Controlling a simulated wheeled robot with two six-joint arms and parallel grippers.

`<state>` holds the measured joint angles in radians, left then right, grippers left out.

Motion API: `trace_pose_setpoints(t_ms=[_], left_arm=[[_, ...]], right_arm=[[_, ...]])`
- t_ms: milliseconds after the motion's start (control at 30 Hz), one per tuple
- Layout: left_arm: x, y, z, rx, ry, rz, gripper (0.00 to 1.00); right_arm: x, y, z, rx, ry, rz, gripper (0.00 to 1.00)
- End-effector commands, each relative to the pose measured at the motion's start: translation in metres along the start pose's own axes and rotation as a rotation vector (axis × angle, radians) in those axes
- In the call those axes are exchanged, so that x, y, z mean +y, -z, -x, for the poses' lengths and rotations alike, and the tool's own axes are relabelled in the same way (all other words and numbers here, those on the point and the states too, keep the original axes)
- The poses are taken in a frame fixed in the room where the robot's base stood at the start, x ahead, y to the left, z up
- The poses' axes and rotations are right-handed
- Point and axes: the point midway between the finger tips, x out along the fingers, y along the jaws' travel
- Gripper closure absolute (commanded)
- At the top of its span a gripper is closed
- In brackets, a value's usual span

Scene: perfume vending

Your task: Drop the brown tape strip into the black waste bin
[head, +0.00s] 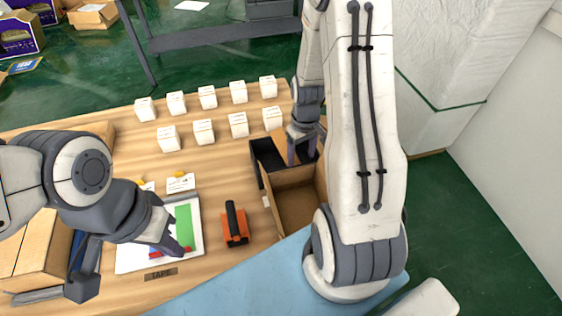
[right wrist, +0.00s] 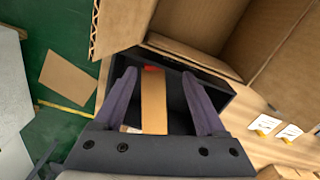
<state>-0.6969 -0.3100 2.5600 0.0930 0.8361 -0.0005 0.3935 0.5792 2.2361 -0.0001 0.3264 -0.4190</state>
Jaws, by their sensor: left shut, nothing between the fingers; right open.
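The black waste bin (head: 266,152) stands on the wooden table, beside the open cardboard box. In the right wrist view the bin's dark wall (right wrist: 213,92) shows around my right gripper (right wrist: 168,82). The brown tape strip (right wrist: 153,100) shows between the open fingers, with gaps on both sides, within the bin's outline. How deep it lies is hard to tell. A small red bit shows at its far end. In the head view my right gripper (head: 303,150) points down at the bin. My left gripper (head: 180,250) is shut and empty over the white sheet.
An open cardboard box (head: 300,208) stands right by the bin. An orange and black tape dispenser (head: 235,228) stands left of it. Several small white boxes (head: 204,131) stand in rows behind. A white sheet with coloured blocks (head: 135,258) and a "TAPE" label (head: 161,274) lie near the front.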

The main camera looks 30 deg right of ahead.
Motion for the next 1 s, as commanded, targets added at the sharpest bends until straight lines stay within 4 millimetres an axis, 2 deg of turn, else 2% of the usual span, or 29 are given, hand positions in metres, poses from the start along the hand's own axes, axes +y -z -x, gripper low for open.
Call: trace_pose_setpoints(t_ms=[167, 633, 800, 1000], left_arm=[[0.000, 0.000, -0.001, 0.000, 0.000, 0.000, 1.00], [0.000, 0.000, -0.006, 0.000, 0.000, 0.000, 1.00], [0.000, 0.000, -0.006, 0.000, 0.000, 0.000, 1.00], [0.000, 0.000, -0.006, 0.000, 0.000, 0.000, 1.00]], right_arm=[[0.000, 0.001, 0.007, 0.003, -0.001, 0.000, 0.27], [0.001, 0.001, 0.090, 0.005, -0.002, 0.000, 0.27], [0.000, 0.000, 0.103, 0.001, 0.000, 0.000, 0.27], [0.000, 0.000, 0.105, 0.000, 0.000, 0.000, 0.27]])
